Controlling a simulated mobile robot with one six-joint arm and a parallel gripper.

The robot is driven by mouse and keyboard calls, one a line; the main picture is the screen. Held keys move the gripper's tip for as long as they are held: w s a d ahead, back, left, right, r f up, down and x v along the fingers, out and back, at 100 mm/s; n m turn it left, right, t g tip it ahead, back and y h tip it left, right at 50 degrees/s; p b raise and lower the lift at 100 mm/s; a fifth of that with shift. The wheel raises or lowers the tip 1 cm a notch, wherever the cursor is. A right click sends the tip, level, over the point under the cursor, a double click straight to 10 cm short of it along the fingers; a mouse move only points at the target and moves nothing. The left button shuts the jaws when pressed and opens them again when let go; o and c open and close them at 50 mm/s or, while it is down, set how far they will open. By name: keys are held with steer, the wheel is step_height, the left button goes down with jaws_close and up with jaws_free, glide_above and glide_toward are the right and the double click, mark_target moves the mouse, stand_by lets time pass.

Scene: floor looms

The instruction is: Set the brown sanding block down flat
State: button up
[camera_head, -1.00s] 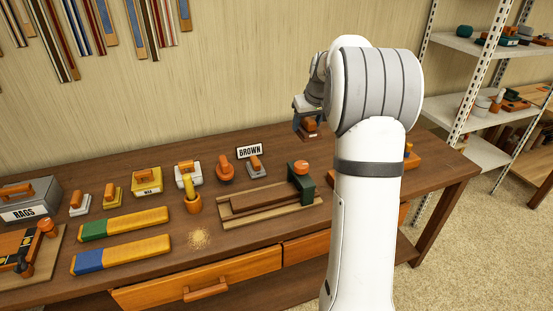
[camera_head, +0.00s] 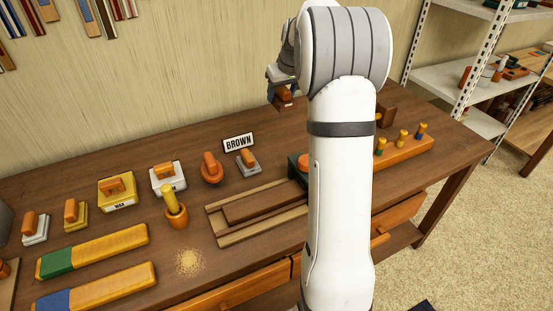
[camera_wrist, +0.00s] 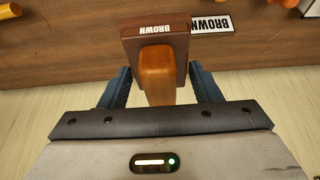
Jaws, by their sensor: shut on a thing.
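The brown sanding block (camera_wrist: 180,47) fills the top middle of the wrist view, with an orange-brown handle and the word BROWN on its edge. My gripper (camera_wrist: 160,80) is shut on its handle, with one dark finger on each side. In the head view the block (camera_head: 284,103) hangs in my gripper (camera_head: 281,90), in the air above the bench and apart from it. My arm hides part of the bench beside it. A white BROWN sign (camera_head: 239,142) stands at the back of the bench and also shows in the wrist view (camera_wrist: 211,24).
A grey block with an orange handle (camera_head: 248,162) sits in front of the sign. A round orange-topped tool (camera_head: 211,168), a white block (camera_head: 168,178) and a yellow WAX block (camera_head: 117,190) stand left of it. A wooden jig (camera_head: 256,210) lies in front. The back right corner looks partly clear.

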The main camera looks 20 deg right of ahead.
steer(key=f+b, duration=0.3)
steer(key=f, duration=0.8)
steer(key=f+b, duration=0.4)
steer(key=f, duration=0.6)
steer(key=shift+w+f+b, duration=0.2)
steer(key=shift+f+b, duration=0.1)
steer(key=shift+f, duration=0.1)
steer(key=shift+f, duration=0.15)
steer(key=o, duration=0.9)
steer(key=shift+o, duration=0.2)
